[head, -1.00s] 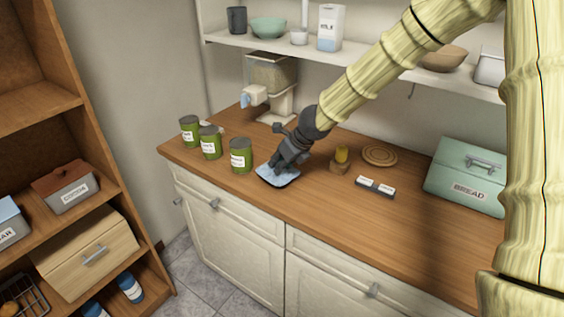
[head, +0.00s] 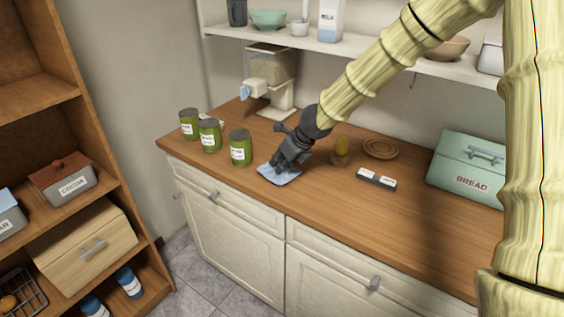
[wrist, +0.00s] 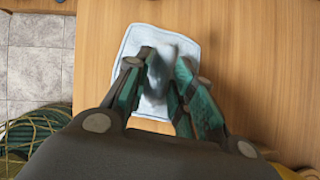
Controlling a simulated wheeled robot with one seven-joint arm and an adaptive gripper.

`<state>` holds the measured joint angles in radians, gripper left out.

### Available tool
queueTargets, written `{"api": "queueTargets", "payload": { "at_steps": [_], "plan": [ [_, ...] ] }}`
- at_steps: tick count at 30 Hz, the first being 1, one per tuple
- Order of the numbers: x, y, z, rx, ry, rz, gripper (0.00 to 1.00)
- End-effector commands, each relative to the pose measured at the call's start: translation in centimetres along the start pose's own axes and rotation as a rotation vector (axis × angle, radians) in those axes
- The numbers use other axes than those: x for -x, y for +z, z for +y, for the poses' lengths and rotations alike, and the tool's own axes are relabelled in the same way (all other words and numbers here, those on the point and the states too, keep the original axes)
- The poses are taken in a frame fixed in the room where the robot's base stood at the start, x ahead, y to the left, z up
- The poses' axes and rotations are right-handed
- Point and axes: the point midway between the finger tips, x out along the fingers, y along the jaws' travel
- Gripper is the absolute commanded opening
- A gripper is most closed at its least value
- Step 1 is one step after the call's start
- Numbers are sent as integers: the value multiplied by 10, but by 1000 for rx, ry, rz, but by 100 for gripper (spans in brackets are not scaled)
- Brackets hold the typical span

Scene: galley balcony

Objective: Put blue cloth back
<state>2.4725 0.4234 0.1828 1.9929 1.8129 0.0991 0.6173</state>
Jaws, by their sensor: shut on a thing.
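The blue cloth (head: 282,178) lies on the wooden counter, right of the green cans and near the front edge. It also shows in the wrist view as a pale blue square (wrist: 134,43) with rounded corners. My gripper (head: 278,165) points down at it from above. In the wrist view my gripper (wrist: 166,65) has its fingers around the middle of the cloth, shut on a raised, blurred fold. The cloth's outer part spreads around the fingers, and its near part is partly hidden by them.
Several green cans (head: 240,148) stand left of the cloth. A dispenser (head: 270,80) is behind. A yellow-topped wooden item (head: 341,150), a round trivet (head: 380,148), a small labelled block (head: 376,180) and a bread box (head: 468,170) are to the right. Open shelves (head: 75,205) stand at left.

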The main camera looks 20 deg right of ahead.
Motion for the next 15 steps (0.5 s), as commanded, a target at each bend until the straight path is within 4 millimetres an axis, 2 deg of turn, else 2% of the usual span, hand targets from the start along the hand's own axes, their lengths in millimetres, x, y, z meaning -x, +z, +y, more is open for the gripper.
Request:
{"api": "queueTargets", "payload": {
  "at_steps": [12, 13, 15],
  "plan": [
    [-6, -4, 0, 0, 0, 0, 2],
    [-6, -4, 0, 0, 0, 0, 26],
    [-5, -3, 0, 0, 0, 0, 39]
  ]
}}
